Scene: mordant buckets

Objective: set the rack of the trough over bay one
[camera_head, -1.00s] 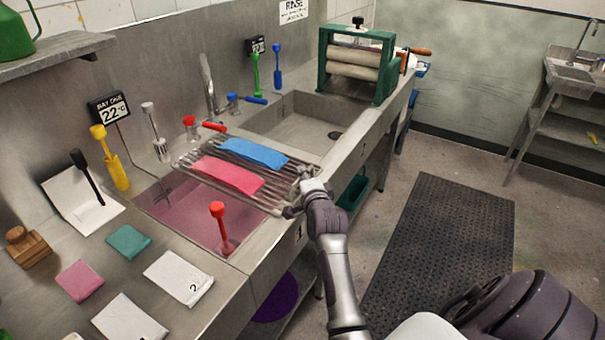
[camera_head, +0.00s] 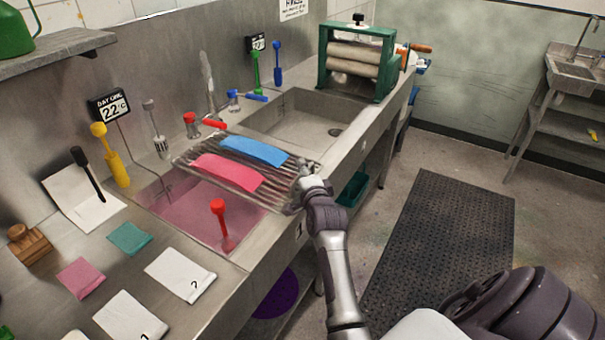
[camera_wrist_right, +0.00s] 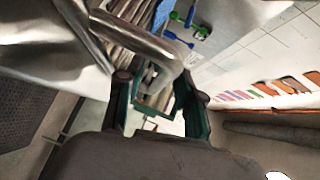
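The wire rack (camera_head: 278,189) lies across the sink at a slant, over the near-right part of bay one (camera_head: 180,205) and the divider beside the second basin. Bay one is the left basin with pink liquid. A pink cloth (camera_head: 228,172) and a blue cloth (camera_head: 254,151) lie on the rack. My right gripper (camera_head: 301,186) is at the rack's front right end, its fingers apart. In the right wrist view a metal bar (camera_wrist_right: 150,45) reaches between the spread fingers; I see no clear contact. My left gripper is not in view.
A red-headed paddle (camera_head: 219,215) stands in bay one. The second basin (camera_head: 300,118) is empty, with a green-framed wringer (camera_head: 357,60) beyond it. Red (camera_head: 192,122) and blue (camera_head: 234,98) taps stand behind the rack. Cloths and a wooden block (camera_head: 27,242) lie on the left counter.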

